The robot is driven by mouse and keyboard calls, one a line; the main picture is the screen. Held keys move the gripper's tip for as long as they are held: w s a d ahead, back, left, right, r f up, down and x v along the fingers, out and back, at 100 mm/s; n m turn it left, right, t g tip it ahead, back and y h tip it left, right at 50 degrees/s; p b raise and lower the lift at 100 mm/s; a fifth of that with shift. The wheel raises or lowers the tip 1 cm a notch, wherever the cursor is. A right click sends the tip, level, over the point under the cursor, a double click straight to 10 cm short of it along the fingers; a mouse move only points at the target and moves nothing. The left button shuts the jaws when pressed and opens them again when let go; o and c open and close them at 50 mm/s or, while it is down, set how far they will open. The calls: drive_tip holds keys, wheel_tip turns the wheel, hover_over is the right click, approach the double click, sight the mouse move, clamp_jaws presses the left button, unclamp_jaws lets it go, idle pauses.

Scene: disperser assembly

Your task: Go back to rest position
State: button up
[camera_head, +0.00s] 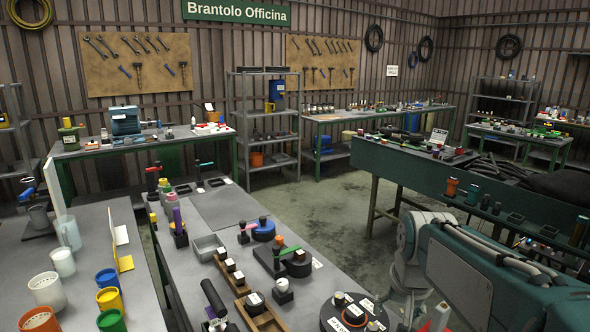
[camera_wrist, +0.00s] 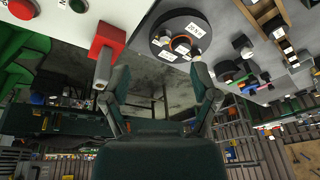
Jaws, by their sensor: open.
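My gripper (camera_wrist: 160,72) shows in the wrist view with its two dark fingers spread wide and nothing between them. Past the fingertips is a round dark base (camera_wrist: 180,28) with small labelled parts on it. The same base (camera_head: 338,318) stands at the near end of the middle bench in the head view. A red part (camera_wrist: 108,38) with a grey rod lies beside the left finger in the wrist view; I cannot tell if they touch. In the head view my arm is at the lower right, and my gripper is not visible there.
The middle bench (camera_head: 222,208) holds wooden trays (camera_head: 243,296), a grey bin (camera_head: 207,246) and several small parts. Coloured cups (camera_head: 108,298) stand on the left table. A green bench (camera_head: 400,165) is behind my arm. Open floor (camera_head: 330,205) lies between the benches.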

drive_tip(key=s+a+f+n+t, duration=0.1)
drive_tip(key=s+n+t, duration=0.1)
drive_tip(key=s, duration=1.2)
drive_tip(key=shift+s+a+f+n+t, duration=0.2)
drive_tip(key=shift+f+n+t, duration=0.15)
drive_tip(key=shift+n, duration=0.35)
